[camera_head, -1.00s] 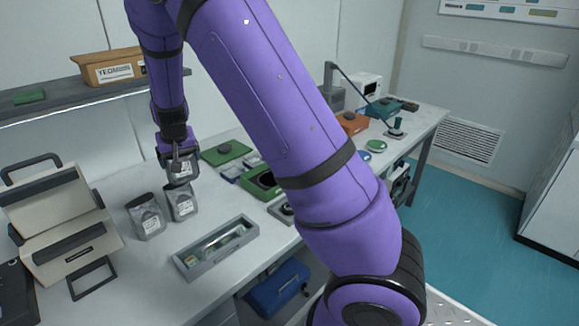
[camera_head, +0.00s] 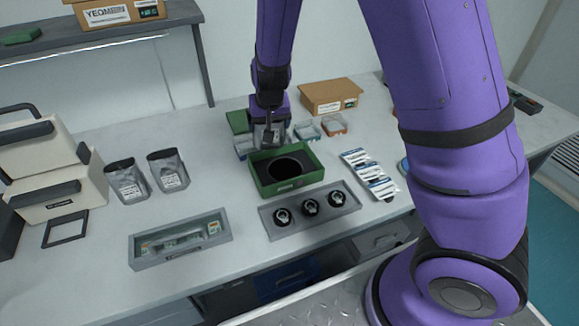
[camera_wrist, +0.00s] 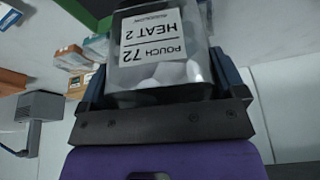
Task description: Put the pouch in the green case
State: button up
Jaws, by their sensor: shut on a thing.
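The pouch (camera_wrist: 155,45) is clear with a white label reading "POUCH 72 HEAT 2" and pale round pieces inside. My gripper (camera_head: 267,137) is shut on it, and the wrist view shows the pouch between the fingers. In the head view the held pouch is small and partly hidden by the gripper. The green case (camera_head: 290,188) stands open on the table, with a dark insert and a round recess. My gripper is at the case's back left edge in the picture, seemingly above it; the exact height is hard to tell.
Two grey pouches (camera_head: 126,180) (camera_head: 168,170) stand to the left. A grey tray with three black round parts (camera_head: 350,198) lies in front of the case. A glass-topped box (camera_head: 180,250), white packets (camera_head: 368,172), small bins (camera_head: 307,130) and a cardboard box (camera_head: 331,94) surround it.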

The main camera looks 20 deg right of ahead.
jog(key=s+a+f+n, duration=0.1)
jog(key=s+a+f, duration=0.15)
jog(key=s, duration=0.45)
jog(key=s+a+f+n, duration=0.1)
jog(key=s+a+f, duration=0.1)
jog(key=s+a, duration=0.35)
send_over(284, 167)
jog(key=f, duration=0.1)
jog(key=shift+s+f+g, duration=0.1)
jog(key=shift+f+g, duration=0.2)
jog(key=shift+f, duration=1.5)
jog(key=shift+f, duration=0.1)
jog(key=o, duration=1.1)
jog(key=v, duration=1.2)
jog(key=shift+d+r, duration=0.2)
